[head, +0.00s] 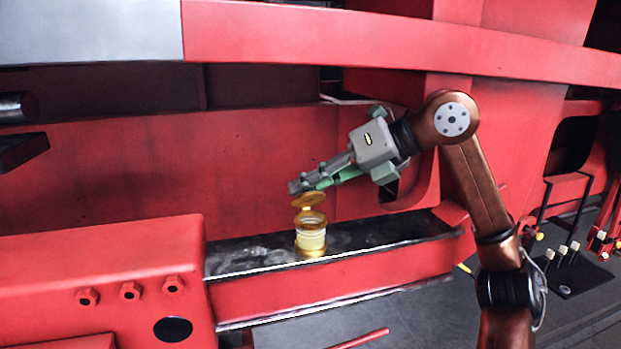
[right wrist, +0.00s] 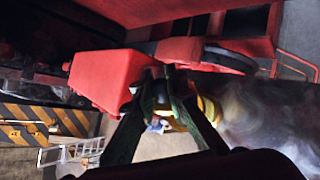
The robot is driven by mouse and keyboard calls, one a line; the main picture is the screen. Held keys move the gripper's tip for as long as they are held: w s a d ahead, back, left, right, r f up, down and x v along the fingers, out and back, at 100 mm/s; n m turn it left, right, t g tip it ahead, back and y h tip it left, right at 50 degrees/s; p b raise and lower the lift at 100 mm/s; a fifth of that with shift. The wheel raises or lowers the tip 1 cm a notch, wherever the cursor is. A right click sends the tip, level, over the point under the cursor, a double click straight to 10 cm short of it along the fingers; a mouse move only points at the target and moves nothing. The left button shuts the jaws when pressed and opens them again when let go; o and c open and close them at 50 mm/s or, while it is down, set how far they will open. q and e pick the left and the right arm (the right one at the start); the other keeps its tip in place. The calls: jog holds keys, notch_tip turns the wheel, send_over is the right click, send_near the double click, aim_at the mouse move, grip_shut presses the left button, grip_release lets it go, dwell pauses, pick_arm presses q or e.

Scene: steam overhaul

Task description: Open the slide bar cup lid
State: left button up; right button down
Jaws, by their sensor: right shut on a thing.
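The brass slide bar cup (head: 311,240) stands upright on the dark metal slide bar (head: 375,232). Its lid (head: 308,201) is raised above the cup's mouth, with a gap between lid and rim. My right gripper (head: 299,187) reaches in from the right, its fingertips at the lid's top edge, and it is shut on the lid. In the right wrist view the fingers (right wrist: 165,85) come together beside a yellow brass part (right wrist: 208,108), mostly hidden behind them. My left gripper is in neither view.
A red block with bolts (head: 130,290) stands left of the slide bar. A red beam (head: 400,45) runs across above my right arm. Black-based levers (head: 570,260) stand at the far right. The bar's surface on both sides of the cup is clear.

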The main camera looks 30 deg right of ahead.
jog(key=shift+w+d+f+m+g+y, duration=0.2)
jog(key=shift+w+m+g, duration=0.45)
jog(key=shift+g, duration=0.55)
jog(key=shift+w+d+f+m+g+y, duration=0.1)
jog(key=shift+w+d+m+g+y, duration=0.1)
jog(key=shift+w+m+g, duration=0.75)
jog(key=shift+w+d+f+m+g+y, duration=0.15)
jog(key=shift+w+m+g, duration=0.25)
jog(key=shift+g, duration=1.05)
jog(key=c, duration=1.9)
grip_release()
jog(key=shift+c, duration=0.2)
jog(key=shift+s+a, duration=0.1)
